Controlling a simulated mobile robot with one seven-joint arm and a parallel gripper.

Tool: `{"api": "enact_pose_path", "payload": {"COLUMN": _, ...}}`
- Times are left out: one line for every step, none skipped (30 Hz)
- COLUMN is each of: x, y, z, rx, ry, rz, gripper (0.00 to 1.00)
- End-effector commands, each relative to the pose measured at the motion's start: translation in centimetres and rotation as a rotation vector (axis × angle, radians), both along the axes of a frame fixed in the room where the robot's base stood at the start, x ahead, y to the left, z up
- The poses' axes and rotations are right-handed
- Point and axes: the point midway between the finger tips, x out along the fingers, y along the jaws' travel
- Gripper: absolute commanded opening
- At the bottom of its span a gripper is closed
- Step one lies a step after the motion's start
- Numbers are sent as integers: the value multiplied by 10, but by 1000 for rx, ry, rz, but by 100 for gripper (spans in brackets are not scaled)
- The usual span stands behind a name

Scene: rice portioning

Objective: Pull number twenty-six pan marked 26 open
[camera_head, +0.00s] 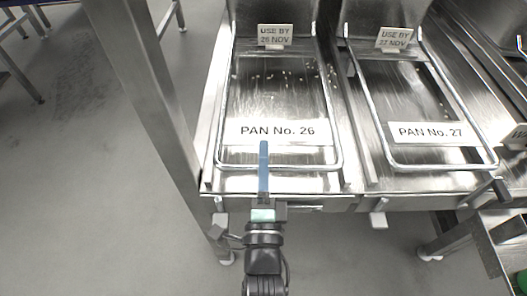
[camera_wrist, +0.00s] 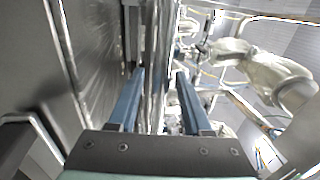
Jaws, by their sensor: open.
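The pan marked "PAN No. 26" (camera_head: 280,88) sits in the left bay of the steel counter in the head view. Its white label (camera_head: 277,132) lies near its front edge, and a wire handle (camera_head: 300,167) loops around it. My gripper (camera_head: 263,146) reaches up from below, its blue finger crossing the handle's front bar left of centre. In the wrist view my gripper (camera_wrist: 160,75) has its two blue fingers apart, with bright upright metal (camera_wrist: 153,50) showing between them. I cannot tell whether either finger touches the handle.
The pan marked "PAN No. 27" (camera_head: 405,95) with its own wire handle is to the right. A "USE BY 26 NOV" card (camera_head: 275,34) stands behind pan 26. A steel post (camera_head: 150,90) stands left of the counter. Grey floor (camera_head: 90,200) is clear at left.

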Motion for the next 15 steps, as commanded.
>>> {"api": "enact_pose_path", "payload": {"x": 6, "y": 0, "z": 1, "rx": 0, "ry": -1, "rz": -1, "gripper": 50}}
{"api": "enact_pose_path", "payload": {"x": 8, "y": 0, "z": 2, "rx": 0, "ry": -2, "rz": -1, "gripper": 50}}
{"api": "enact_pose_path", "payload": {"x": 11, "y": 0, "z": 2, "rx": 0, "ry": -2, "rz": -1, "gripper": 50}}
{"api": "enact_pose_path", "payload": {"x": 12, "y": 0, "z": 3, "rx": 0, "ry": -1, "rz": -1, "gripper": 50}}
{"api": "enact_pose_path", "payload": {"x": 13, "y": 0, "z": 3, "rx": -1, "ry": -1, "rz": -1, "gripper": 50}}
{"api": "enact_pose_path", "payload": {"x": 15, "y": 0, "z": 3, "rx": -1, "ry": 0, "rz": 0, "gripper": 50}}
{"api": "enact_pose_path", "payload": {"x": 15, "y": 0, "z": 3, "rx": -1, "ry": 0, "rz": 0, "gripper": 50}}
{"api": "enact_pose_path", "payload": {"x": 16, "y": 0, "z": 3, "rx": -1, "ry": 0, "rz": 0, "gripper": 50}}
{"api": "enact_pose_path", "payload": {"x": 16, "y": 0, "z": 3, "rx": -1, "ry": 1, "rz": 0, "gripper": 50}}
{"api": "enact_pose_path", "payload": {"x": 16, "y": 0, "z": 3, "rx": -1, "ry": 1, "rz": 0, "gripper": 50}}
{"api": "enact_pose_path", "payload": {"x": 16, "y": 0, "z": 3, "rx": -1, "ry": 1, "rz": 0, "gripper": 50}}
{"api": "enact_pose_path", "payload": {"x": 16, "y": 0, "z": 3, "rx": -1, "ry": 1, "rz": 0, "gripper": 50}}
{"api": "enact_pose_path", "payload": {"x": 16, "y": 0, "z": 3, "rx": -1, "ry": 1, "rz": 0, "gripper": 50}}
{"api": "enact_pose_path", "payload": {"x": 16, "y": 0, "z": 3, "rx": -1, "ry": 1, "rz": 0, "gripper": 50}}
{"api": "enact_pose_path", "payload": {"x": 16, "y": 0, "z": 3, "rx": -1, "ry": 1, "rz": 0, "gripper": 50}}
